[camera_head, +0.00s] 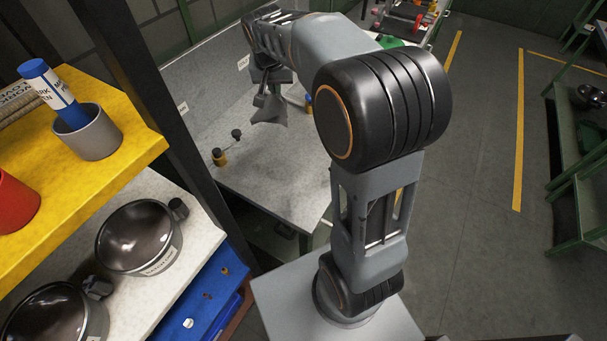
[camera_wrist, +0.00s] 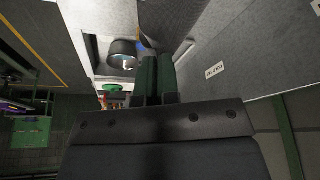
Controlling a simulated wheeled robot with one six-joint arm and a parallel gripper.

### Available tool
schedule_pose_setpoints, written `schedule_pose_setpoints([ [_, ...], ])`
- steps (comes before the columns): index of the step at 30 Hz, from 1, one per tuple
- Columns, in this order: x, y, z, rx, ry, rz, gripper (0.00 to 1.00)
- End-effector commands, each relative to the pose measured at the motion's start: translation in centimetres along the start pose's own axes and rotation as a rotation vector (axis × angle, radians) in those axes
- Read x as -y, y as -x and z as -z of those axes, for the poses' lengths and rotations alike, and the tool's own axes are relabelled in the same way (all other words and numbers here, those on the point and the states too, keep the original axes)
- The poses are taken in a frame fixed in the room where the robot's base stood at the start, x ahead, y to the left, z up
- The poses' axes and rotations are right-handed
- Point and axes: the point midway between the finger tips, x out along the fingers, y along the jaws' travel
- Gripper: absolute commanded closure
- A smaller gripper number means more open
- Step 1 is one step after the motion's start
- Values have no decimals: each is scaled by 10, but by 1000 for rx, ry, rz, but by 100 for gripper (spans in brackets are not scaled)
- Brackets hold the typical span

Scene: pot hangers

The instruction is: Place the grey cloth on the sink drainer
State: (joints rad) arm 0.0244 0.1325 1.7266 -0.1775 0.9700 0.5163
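My gripper (camera_head: 262,97) is above the grey worktop, at the end of my arm reaching to the upper left. A grey cloth (camera_head: 270,112) hangs down from its fingertips, clear of the worktop as far as I can tell. In the wrist view the two dark green fingers (camera_wrist: 157,75) are close together with the grey cloth (camera_wrist: 168,22) at their tips. I cannot make out a sink drainer for certain in either view.
Open floor lies right.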

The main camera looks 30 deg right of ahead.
Motion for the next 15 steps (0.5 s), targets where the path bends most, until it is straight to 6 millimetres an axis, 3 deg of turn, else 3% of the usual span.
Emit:
schedule_pose_setpoints([
  [1, -13, -14, -12, -2, -6, 0, 100],
  [6, -42, -29, -34, -1, -4, -1, 100],
  [15, -70, -46, -56, 0, -1, -1, 100],
])
